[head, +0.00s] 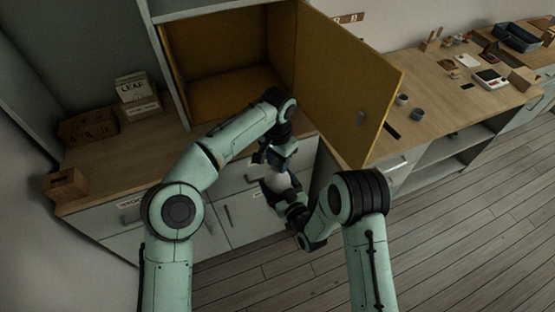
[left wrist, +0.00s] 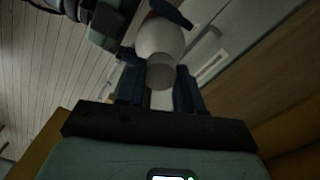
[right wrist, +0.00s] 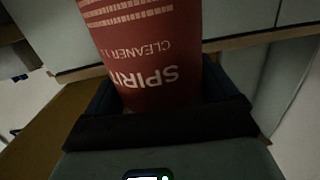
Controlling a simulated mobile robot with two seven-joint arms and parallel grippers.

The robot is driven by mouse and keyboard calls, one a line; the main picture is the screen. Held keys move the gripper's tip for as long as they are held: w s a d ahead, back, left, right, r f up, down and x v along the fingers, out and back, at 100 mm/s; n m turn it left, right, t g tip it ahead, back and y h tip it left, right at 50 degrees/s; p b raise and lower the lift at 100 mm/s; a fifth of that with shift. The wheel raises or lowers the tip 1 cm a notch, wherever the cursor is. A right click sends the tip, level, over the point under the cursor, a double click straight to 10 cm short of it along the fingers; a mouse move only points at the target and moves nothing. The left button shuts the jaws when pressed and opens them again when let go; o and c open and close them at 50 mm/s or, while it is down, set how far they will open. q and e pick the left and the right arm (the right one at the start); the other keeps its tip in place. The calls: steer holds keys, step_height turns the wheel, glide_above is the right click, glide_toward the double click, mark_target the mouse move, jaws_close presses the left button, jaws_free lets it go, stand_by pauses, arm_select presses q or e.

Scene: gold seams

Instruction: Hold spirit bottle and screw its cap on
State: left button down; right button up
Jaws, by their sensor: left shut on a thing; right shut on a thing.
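The spirit bottle has a red body with white lettering in the right wrist view (right wrist: 150,50). Its white upper part shows in the head view (head: 278,181) and in the left wrist view (left wrist: 160,38). My right gripper (head: 277,190) is shut around the red body. The grey cap (left wrist: 160,74) sits in line with the bottle's white top, between the fingers of my left gripper (left wrist: 158,88), which is shut on it. In the head view the left gripper (head: 279,160) is just above the bottle. Whether the thread is engaged cannot be seen.
An open yellow-lined cabinet (head: 225,85) is behind my arms, its door (head: 345,85) swung out to the right. Drawers (head: 240,205) lie close behind the bottle. The right worktop (head: 440,110) carries small items and a dark tray (head: 518,38). The wooden floor (head: 440,250) is clear.

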arm_select(q)
steer(key=c, duration=0.7)
jaws_free()
steer(key=shift+o, duration=0.2)
step_height(320, 180, up, 12)
stand_by(0.3)
